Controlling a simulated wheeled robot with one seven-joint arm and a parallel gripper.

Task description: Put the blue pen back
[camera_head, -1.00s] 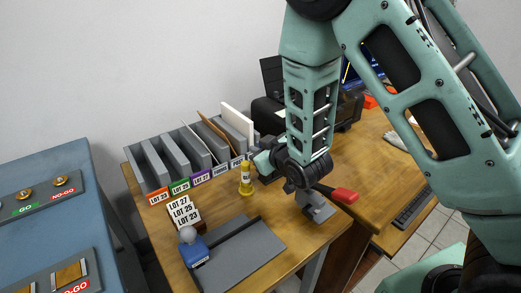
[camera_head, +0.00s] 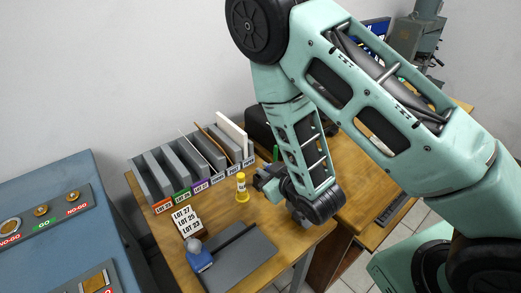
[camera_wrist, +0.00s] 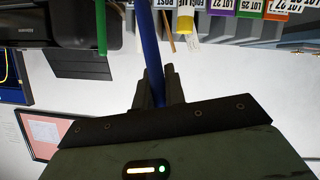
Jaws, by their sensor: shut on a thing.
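The blue pen (camera_wrist: 150,50) shows in the wrist view as a long blue shaft between the two dark fingers of my gripper (camera_wrist: 158,88). My gripper is shut on it, and the shaft runs from the fingers to the top picture edge. In the head view my gripper (camera_head: 264,182) is over the wooden desk, just right of a yellow bottle-like object (camera_head: 241,187). I cannot make out the pen in that view. A slim green upright thing (camera_head: 276,153) stands behind my gripper; it also shows in the wrist view (camera_wrist: 102,28). Its base is hidden.
A grey labelled file rack (camera_head: 190,165) stands along the wall. LOT cards (camera_head: 187,221), a blue stamp-like object (camera_head: 199,257) and a grey mat (camera_head: 240,262) lie in front. A blue bench (camera_head: 60,190) is at left. A dark machine is partly hidden behind my arm.

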